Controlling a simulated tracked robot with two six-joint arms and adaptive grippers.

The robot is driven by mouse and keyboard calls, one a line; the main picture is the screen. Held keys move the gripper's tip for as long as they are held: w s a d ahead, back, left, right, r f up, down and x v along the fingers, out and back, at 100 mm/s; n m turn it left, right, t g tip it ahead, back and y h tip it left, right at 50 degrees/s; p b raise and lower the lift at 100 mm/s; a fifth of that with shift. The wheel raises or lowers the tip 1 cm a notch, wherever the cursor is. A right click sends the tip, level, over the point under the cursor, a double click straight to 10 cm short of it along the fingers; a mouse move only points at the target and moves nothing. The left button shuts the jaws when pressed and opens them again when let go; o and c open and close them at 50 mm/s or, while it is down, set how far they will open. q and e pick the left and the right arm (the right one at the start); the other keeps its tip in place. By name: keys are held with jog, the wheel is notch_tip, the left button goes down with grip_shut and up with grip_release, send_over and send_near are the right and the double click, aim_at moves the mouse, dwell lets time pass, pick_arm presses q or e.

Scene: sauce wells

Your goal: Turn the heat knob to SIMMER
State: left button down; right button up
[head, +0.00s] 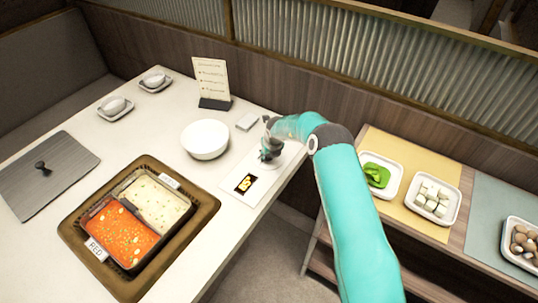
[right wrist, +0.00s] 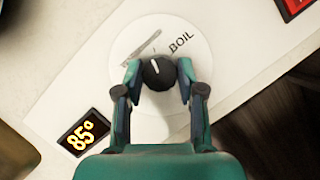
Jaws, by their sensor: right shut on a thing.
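The heat knob (right wrist: 158,74) is black and round with a white pointer line, on a white round dial (right wrist: 160,117). In the right wrist view the pointer aims up and slightly left, to the left of the word BOIL (right wrist: 181,43). A grey slanted mark on the dial lies further left; no SIMMER label can be read. My right gripper (right wrist: 158,80) is shut on the knob, one finger on each side. In the head view my right gripper (head: 271,150) hides most of the knob. My left gripper is not in view.
The divided pot (head: 134,215) with red and pale broth sits in the table. A white bowl (head: 205,139) and a menu stand (head: 213,82) are left of my gripper. Food trays (head: 436,200) stand on the right.

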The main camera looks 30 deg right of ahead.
jog(key=shift+a+m+h+b, duration=0.1)
jog(key=shift+m+h+b, duration=0.3)
jog(key=shift+m, duration=0.5)
jog(key=o, duration=1.1)
jog(key=v, duration=1.1)
jog(key=shift+s+r, duration=0.1)
jog(key=shift+r, duration=0.3)
